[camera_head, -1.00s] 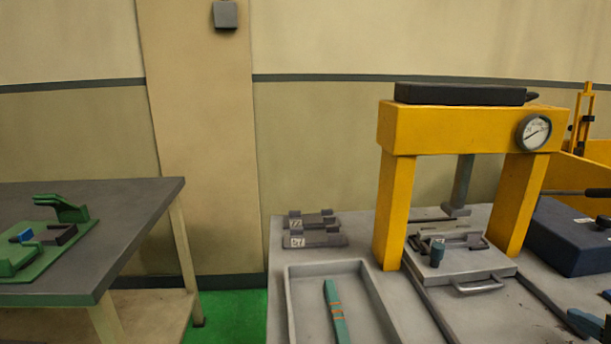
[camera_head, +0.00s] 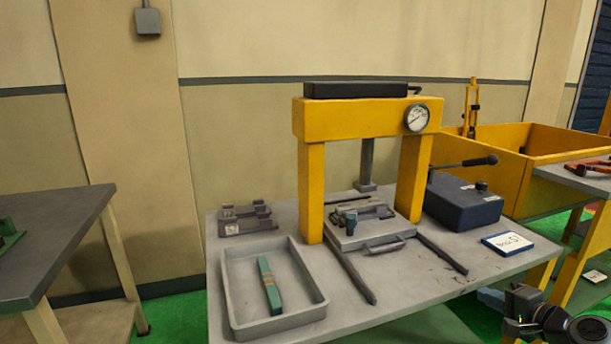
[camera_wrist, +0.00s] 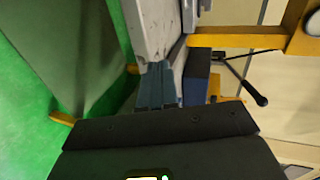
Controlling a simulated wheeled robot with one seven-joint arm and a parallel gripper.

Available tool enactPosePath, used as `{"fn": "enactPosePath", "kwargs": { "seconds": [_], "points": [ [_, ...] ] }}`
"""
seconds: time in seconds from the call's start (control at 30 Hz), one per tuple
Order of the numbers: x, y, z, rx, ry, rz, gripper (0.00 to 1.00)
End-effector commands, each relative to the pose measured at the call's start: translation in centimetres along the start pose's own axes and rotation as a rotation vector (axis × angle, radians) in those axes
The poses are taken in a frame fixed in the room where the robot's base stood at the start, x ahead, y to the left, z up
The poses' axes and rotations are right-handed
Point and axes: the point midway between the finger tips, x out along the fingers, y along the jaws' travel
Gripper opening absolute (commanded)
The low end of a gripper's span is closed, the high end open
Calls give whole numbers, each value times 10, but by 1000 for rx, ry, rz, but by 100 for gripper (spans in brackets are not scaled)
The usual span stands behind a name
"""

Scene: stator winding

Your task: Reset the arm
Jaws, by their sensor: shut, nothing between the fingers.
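My gripper (camera_wrist: 156,84) shows in the wrist view as two blue-grey fingers pressed together with nothing between them. In the head view, part of my arm (camera_head: 540,318) is at the bottom right, in front of and below the grey work table's (camera_head: 400,281) front right edge. It is apart from the things on the table.
A yellow press (camera_head: 311,190) stands on the table. A grey tray (camera_head: 235,293) holds a teal bar (camera_head: 270,284). A blue box (camera_head: 462,203) with a lever and a white sign (camera_head: 508,244) are at the right. Another table (camera_head: 60,235) stands left; green floor lies between.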

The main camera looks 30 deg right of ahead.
Motion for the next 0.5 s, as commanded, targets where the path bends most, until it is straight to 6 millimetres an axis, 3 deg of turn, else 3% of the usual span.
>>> {"fn": "enactPosePath", "kwargs": {
  "seconds": [0.27,0.5],
  "points": [
    [-1,33,45,-83,13,60,0],
    [-15,72,105,-227,26,131,0]
  ]
}}
